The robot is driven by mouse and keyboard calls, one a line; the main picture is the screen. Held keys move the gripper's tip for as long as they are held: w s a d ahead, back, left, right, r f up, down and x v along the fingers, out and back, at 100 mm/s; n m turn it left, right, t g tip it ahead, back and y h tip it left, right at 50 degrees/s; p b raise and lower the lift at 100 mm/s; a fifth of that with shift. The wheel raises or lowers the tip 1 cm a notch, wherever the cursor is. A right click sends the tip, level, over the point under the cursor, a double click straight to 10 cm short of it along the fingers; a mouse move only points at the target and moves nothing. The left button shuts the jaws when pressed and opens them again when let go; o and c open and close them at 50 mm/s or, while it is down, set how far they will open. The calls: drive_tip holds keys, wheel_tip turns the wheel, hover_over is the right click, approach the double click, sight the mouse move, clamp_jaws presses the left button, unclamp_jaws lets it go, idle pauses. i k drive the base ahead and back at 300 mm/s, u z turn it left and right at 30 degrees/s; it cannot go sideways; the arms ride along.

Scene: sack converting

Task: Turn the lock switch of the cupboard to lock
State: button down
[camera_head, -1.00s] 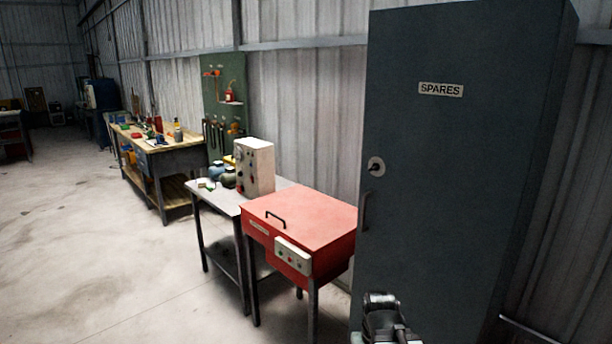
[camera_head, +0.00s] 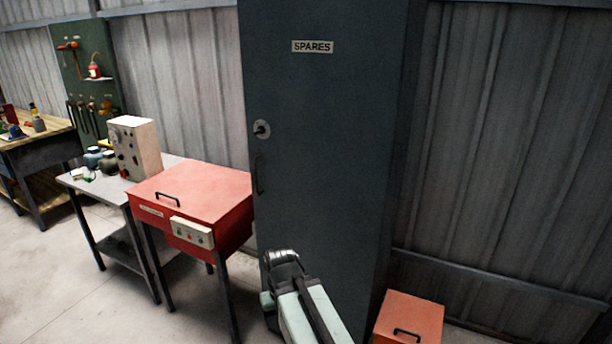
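The cupboard (camera_head: 325,150) is tall and dark grey-blue, with a SPARES label (camera_head: 312,47) near its top. Its door looks shut. The lock switch (camera_head: 262,129) is a dark knob on a pale round plate at the door's left edge, above a dark vertical handle (camera_head: 258,174). The knob's exact setting is too small to tell. My arm rises from the bottom of the picture in front of the cupboard's lower part. The end of it that shows is below and right of the lock switch, apart from it. I cannot make out my gripper's fingers.
A red lidded box on legs (camera_head: 195,195) stands just left of the cupboard. Beyond it are a small table (camera_head: 75,182) with a beige control box (camera_head: 135,147) and a workbench (camera_head: 40,140). An orange box (camera_head: 410,318) sits low at right. Floor is clear at lower left.

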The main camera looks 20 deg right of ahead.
sight(261, 130)
drive_tip(key=k, duration=0.65)
drive_tip(key=u, duration=0.25)
drive_tip(key=i, duration=0.5)
drive_tip(key=u, duration=0.75)
drive_tip(key=i, duration=0.65)
